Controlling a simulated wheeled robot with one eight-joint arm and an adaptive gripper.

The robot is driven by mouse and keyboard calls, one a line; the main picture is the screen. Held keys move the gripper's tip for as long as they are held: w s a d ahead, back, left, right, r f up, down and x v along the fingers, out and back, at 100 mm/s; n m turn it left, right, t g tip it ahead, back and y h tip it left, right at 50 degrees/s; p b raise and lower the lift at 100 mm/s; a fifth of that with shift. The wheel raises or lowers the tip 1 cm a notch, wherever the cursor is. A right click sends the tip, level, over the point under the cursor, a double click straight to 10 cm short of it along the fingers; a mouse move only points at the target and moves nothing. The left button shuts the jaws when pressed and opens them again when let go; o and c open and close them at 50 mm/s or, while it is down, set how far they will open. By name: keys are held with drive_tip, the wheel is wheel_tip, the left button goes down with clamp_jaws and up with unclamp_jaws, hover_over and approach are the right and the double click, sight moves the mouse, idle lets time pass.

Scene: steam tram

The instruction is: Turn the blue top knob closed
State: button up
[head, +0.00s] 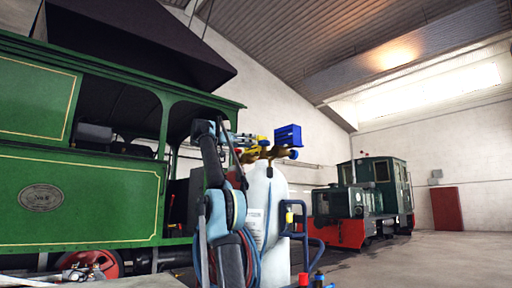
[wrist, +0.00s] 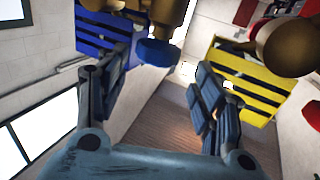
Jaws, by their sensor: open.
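The blue knob (wrist: 158,52) shows in the wrist view on a brass fitting (wrist: 165,12), beside a blue slatted guard (wrist: 95,38). My gripper (wrist: 160,82) is open, its two fingers spread to the left and right, with the knob in the gap near the fingertips. No finger clearly touches it. In the head view, a small blue knob (head: 293,154) sits below the blue guard (head: 288,136), on top of the white gas cylinder (head: 264,205). My arm (head: 226,190) stands left of the cylinder there, and my fingertips are hard to make out.
A yellow slatted guard (wrist: 238,78) and a larger brass part (wrist: 290,46) lie close to my right finger. A blue trolley frame (head: 316,250) and hoses surround the cylinder. A green steam tram (head: 85,205) fills the left; open floor (head: 440,255) lies right.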

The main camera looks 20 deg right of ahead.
drive_tip(key=a, duration=0.5)
drive_tip(key=shift+w+a, duration=0.15)
drive_tip(key=shift+a, duration=0.2)
drive_tip(key=shift+o, duration=0.3)
drive_tip(key=shift+o, duration=1.2)
drive_tip(key=n+t, duration=0.3)
drive_tip(key=t, duration=0.1)
approach(264, 146)
drive_tip(key=w+d, duration=0.1)
drive_tip(key=d, duration=0.2)
drive_tip(key=w+d+r, duration=0.1)
drive_tip(key=d, duration=0.2)
drive_tip(key=w+d, duration=0.1)
drive_tip(key=d, duration=0.3)
drive_tip(key=shift+d+r, duration=0.1)
drive_tip(key=shift+r, duration=0.2)
drive_tip(key=c, duration=1.1)
